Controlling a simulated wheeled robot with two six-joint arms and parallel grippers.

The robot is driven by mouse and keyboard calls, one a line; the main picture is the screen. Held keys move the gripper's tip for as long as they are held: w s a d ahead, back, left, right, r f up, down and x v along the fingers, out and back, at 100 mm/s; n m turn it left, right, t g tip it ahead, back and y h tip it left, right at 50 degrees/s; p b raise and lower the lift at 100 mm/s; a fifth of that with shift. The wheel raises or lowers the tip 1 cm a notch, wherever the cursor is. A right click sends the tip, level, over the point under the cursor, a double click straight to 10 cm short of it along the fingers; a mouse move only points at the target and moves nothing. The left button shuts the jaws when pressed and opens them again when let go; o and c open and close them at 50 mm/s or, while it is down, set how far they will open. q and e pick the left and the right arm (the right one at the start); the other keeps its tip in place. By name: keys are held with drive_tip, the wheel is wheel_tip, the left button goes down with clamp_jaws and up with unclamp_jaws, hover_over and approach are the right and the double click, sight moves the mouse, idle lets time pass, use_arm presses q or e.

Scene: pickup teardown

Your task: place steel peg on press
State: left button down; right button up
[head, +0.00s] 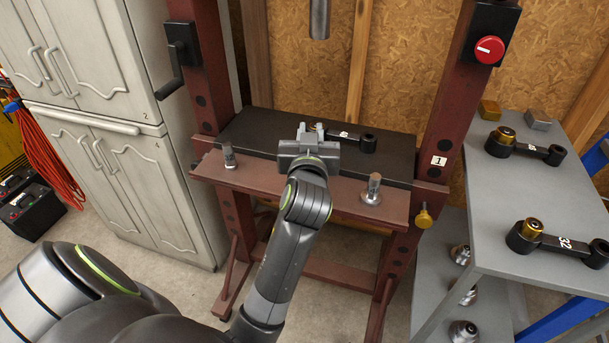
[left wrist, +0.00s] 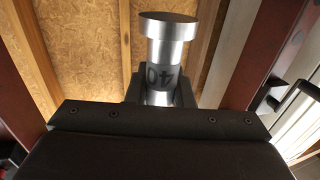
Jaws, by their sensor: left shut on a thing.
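My left gripper (head: 308,132) is over the black bed of the press (head: 245,130). It is shut on a steel peg (left wrist: 170,55), which shows in the left wrist view with a wide flat head and a dark number on its shank. In the head view the peg is mostly hidden by the gripper. A black connecting rod (head: 357,138) lies on the bed just beyond the gripper, with one end hidden behind it. I cannot tell whether the peg touches the rod. The press ram (head: 319,18) hangs above. My right gripper is not in view.
Red press uprights (head: 440,120) stand on both sides. Two metal pins (head: 372,189) stand on the press's front beam (head: 300,190). A grey cart (head: 510,200) at right carries black rods, including a numbered one (head: 560,243), and brass and steel blocks. Grey cabinets (head: 110,150) stand at left.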

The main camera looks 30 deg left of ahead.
use_arm(q)
wheel_tip(320, 180, down, 7)
drive_tip(key=shift+w+r+b, duration=0.1)
drive_tip(key=shift+r+b, duration=0.05)
drive_tip(key=shift+b, duration=0.45)
drive_tip(key=shift+f, duration=0.2)
drive_tip(key=c, duration=1.3)
unclamp_jaws()
drive_tip(key=shift+r, duration=0.1)
